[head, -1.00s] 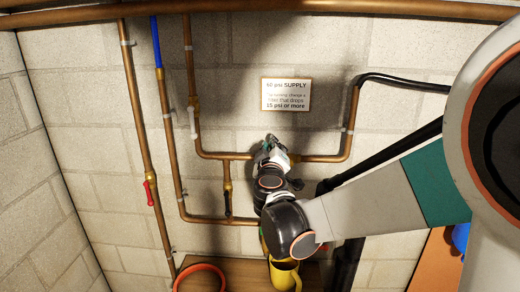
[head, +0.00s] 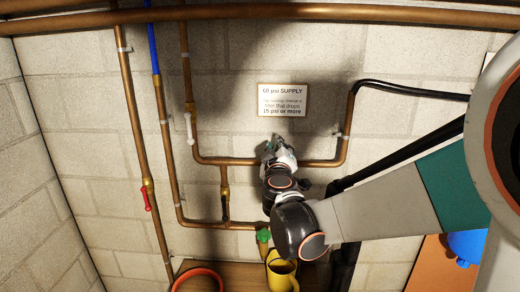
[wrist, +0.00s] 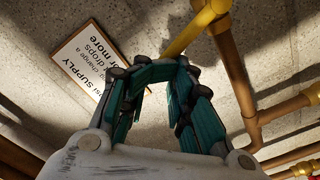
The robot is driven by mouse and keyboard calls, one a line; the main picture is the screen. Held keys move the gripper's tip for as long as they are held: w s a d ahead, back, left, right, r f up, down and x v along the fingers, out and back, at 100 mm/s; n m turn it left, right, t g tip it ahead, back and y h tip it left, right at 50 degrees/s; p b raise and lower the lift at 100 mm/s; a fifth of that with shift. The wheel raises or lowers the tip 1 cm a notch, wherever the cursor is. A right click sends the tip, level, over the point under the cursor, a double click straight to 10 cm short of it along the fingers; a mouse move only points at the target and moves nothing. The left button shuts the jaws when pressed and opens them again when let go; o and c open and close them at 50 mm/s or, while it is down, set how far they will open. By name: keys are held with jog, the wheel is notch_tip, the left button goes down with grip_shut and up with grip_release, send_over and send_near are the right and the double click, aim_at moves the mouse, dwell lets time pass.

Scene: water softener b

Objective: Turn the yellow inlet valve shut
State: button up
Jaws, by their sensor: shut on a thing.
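The yellow valve lever (wrist: 188,38) shows in the wrist view. It runs from a brass fitting at the top down and left to my gripper (wrist: 165,70). The teal-padded fingers are closed about the lever's lower end, and that end is partly hidden by the fingertips. In the head view my gripper (head: 277,143) is at the horizontal copper pipe (head: 315,163), just below the sign. There my gripper and wrist hide the lever.
The supply sign (head: 283,100) is on the wall just above my gripper. A white-handled valve (head: 190,128) and a red-handled valve (head: 147,198) are to the left. A green knob (head: 263,235) and yellow pitcher (head: 281,273) are below. A black hose (head: 410,82) runs right.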

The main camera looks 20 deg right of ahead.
jog(key=shift+s+d, duration=0.1)
jog(key=shift+d, duration=0.2)
jog(key=shift+o, duration=0.4)
jog(key=shift+s+d, duration=0.2)
jog(key=shift+d, duration=0.3)
jog(key=shift+d+r, duration=0.1)
jog(key=shift+d, duration=0.3)
jog(key=shift+c, duration=0.6)
jog(key=shift+o, duration=0.2)
jog(key=o, duration=0.9)
jog(key=shift+s+d+r, duration=0.1)
jog(key=shift+s+d, duration=0.05)
jog(key=shift+o, duration=0.7)
jog(key=shift+d, duration=0.2)
jog(key=shift+a, duration=0.1)
